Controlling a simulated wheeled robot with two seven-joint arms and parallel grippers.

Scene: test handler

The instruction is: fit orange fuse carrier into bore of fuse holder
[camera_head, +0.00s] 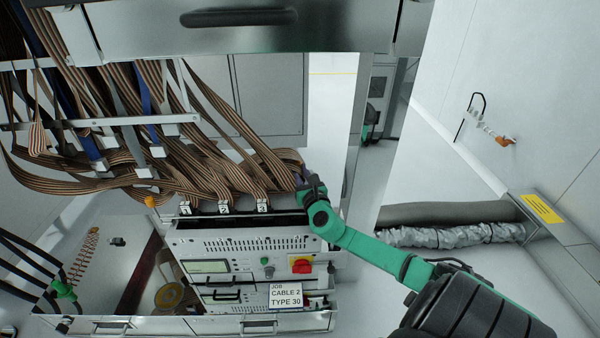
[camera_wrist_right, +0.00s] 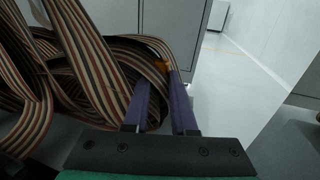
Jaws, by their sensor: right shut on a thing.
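My right gripper (camera_head: 303,175) is at the right end of the ribbon cable bundle, above the test unit. In the right wrist view its two purple fingers (camera_wrist_right: 160,100) point away from the camera. A small orange piece, seemingly the fuse carrier (camera_wrist_right: 160,65), shows at the fingertips, with striped cable close behind and beside it. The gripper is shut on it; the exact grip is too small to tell. The test unit's front (camera_head: 230,268) has a small round fitting that may be the fuse holder (camera_head: 267,271); its bore cannot be made out. My left gripper is not in view.
Brown striped ribbon cables (camera_head: 200,165) hang down to labelled connectors 1, 2 and 3 on the unit. A metal drawer (camera_head: 240,28) overhangs above. Floor at right is partly clear.

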